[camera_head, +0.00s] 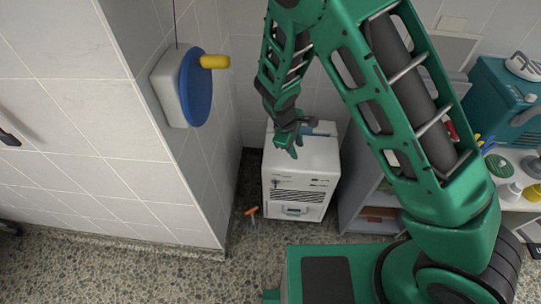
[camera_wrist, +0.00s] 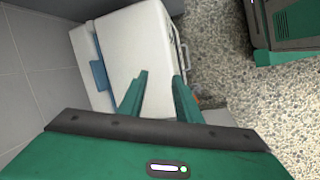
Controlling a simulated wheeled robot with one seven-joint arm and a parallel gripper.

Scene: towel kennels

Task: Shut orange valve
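The orange valve (camera_head: 252,210) is a small orange handle on a grey stem. It stands low by the floor, between the tiled wall corner and a white box-shaped appliance. My gripper (camera_head: 291,147) is above the top of the white appliance, up and to the right of the valve and apart from it. In the wrist view my gripper (camera_wrist: 158,92) has its two green fingers spread, with nothing between them. A small orange-brown patch shows beside the right finger there; I cannot tell if it is the valve.
The white appliance (camera_head: 302,170) stands below my gripper. A blue wheel with a yellow handle (camera_head: 214,62) sticks out from the tiled wall at left. A grey shelf unit (camera_head: 362,190) and a cluttered white table are at right. Speckled floor (camera_head: 150,272) is clear in front.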

